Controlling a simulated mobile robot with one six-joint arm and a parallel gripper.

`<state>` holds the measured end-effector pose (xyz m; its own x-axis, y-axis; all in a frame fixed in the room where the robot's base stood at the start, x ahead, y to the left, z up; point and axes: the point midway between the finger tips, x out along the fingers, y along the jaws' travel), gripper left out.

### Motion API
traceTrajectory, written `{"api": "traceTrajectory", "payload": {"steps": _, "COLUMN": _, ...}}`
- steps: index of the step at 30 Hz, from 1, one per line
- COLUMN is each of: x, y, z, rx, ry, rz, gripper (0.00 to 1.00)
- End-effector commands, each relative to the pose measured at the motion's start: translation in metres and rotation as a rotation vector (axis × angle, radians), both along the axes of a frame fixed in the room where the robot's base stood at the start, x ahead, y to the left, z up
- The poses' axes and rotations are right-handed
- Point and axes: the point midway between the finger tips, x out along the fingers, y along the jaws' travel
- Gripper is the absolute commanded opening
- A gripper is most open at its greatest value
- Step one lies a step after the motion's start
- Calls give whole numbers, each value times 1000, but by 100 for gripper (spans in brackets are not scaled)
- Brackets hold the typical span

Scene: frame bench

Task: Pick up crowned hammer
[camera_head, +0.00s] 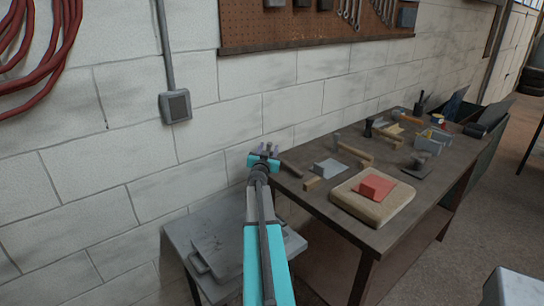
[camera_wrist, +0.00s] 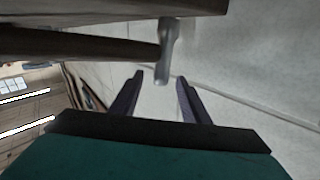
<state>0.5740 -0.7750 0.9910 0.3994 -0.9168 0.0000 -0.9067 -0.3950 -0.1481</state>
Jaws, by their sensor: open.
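My gripper (camera_head: 268,149) is open and empty by the near left corner of the workbench (camera_head: 322,212), close to the wall. In the wrist view its two dark fingers (camera_wrist: 160,80) stand apart. A grey metal hammer head (camera_wrist: 166,45) lies ahead, in line with the gap between the fingers, its lower end near the fingertips. A brown bar, apparently its handle (camera_wrist: 190,7), runs behind it. In the head view a dark handle (camera_head: 291,169) lies at the bench corner beside my gripper. I cannot make out a crown on any hammer.
Other hammers and tools lie along the bench, among them a wooden-handled hammer (camera_head: 355,152). A red block (camera_head: 377,187) rests on a tan pad (camera_head: 352,207). A grey side table (camera_head: 185,230) stands below my arm. The brick wall (camera_head: 230,130) is close behind.

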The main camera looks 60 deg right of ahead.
Motion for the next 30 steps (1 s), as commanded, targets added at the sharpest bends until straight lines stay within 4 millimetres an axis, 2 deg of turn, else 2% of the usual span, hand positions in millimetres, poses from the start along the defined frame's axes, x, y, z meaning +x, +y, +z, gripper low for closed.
{"api": "traceTrajectory", "payload": {"steps": 6, "x": 9, "y": -19, "z": 1, "rx": 0, "ry": 0, "rz": 0, "gripper": 42}}
{"api": "traceTrajectory", "payload": {"steps": 11, "x": 13, "y": -26, "z": 1, "rx": 0, "ry": 0, "rz": 1, "gripper": 42}}
{"api": "traceTrajectory", "payload": {"steps": 30, "x": 14, "y": -27, "z": 1, "rx": 0, "ry": 0, "rz": 2, "gripper": 42}}
